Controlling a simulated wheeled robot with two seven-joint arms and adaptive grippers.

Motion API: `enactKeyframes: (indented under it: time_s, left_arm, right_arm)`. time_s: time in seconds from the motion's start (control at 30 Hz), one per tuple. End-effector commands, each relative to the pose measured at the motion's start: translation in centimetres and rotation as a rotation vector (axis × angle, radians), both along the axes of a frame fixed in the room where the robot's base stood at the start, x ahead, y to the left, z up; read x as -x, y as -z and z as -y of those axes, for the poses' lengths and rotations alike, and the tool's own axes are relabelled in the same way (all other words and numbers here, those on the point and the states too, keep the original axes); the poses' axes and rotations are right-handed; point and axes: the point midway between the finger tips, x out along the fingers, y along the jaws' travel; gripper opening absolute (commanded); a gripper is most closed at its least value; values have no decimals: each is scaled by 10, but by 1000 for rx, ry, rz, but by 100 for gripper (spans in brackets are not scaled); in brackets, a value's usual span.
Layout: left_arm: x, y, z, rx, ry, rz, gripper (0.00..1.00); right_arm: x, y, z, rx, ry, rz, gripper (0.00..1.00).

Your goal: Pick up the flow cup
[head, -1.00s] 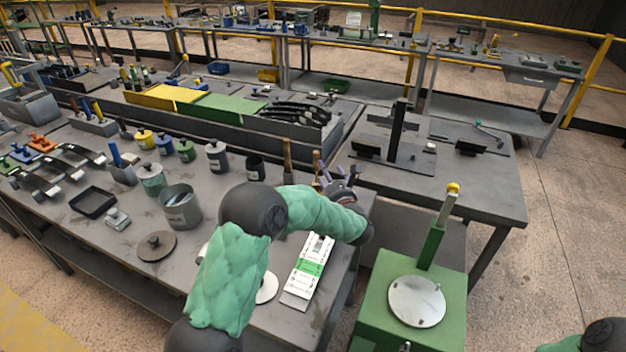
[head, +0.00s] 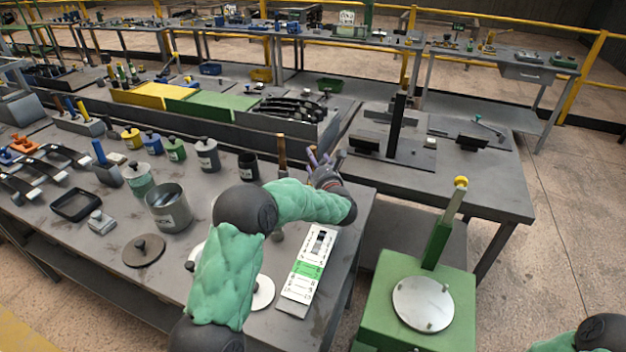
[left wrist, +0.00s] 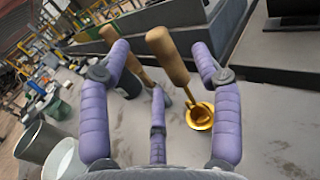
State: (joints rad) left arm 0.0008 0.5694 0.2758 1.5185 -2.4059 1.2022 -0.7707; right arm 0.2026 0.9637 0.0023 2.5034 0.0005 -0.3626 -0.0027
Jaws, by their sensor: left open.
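In the left wrist view, a small brass cup (left wrist: 200,115), which looks like the flow cup, stands on the grey table. An upright wooden handle (left wrist: 170,60) rises beside it and appears joined to it. My left gripper (left wrist: 160,50), with purple fingers, is open around the handle's area, apparently holding nothing. A second wooden-handled tool (left wrist: 108,36) stands near the left finger. In the head view, my left gripper (head: 322,162) is at the table's far right part, close to a wooden handle (head: 282,148); the brass cup is hidden there. My right gripper is out of view.
A black cup (head: 248,166), a grey lidded pot (head: 207,155) and an open grey can (head: 168,207) stand left of the gripper. A white-and-green chart card (head: 308,268) lies near the right edge. A green stand (head: 420,300) is beyond that edge.

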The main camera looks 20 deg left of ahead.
Motion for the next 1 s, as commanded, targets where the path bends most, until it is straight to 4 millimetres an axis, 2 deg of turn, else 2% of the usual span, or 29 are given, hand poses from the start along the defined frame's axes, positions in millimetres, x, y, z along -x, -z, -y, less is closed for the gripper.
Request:
enactKeyframes:
  time_s: [0.17, 0.3, 0.6, 0.63, 0.83, 1.0]
  left_arm:
    - [-18, 2, -19, 0, -2, 1, 64]
    - [-30, 1, -29, -1, -2, 1, 64]
    - [-34, 0, -32, 0, 0, 0, 64]
    - [-34, 0, -32, 0, 0, 0, 61]
    - [-33, 0, -32, 0, 0, 0, 6]
    - [-33, -1, -32, 0, 0, 1, 6]
  right_arm:
    - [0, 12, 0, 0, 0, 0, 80]
    - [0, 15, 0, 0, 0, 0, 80]
    - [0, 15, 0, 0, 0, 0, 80]
    - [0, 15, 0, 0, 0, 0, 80]
    - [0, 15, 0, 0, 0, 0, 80]
    - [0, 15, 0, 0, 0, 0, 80]
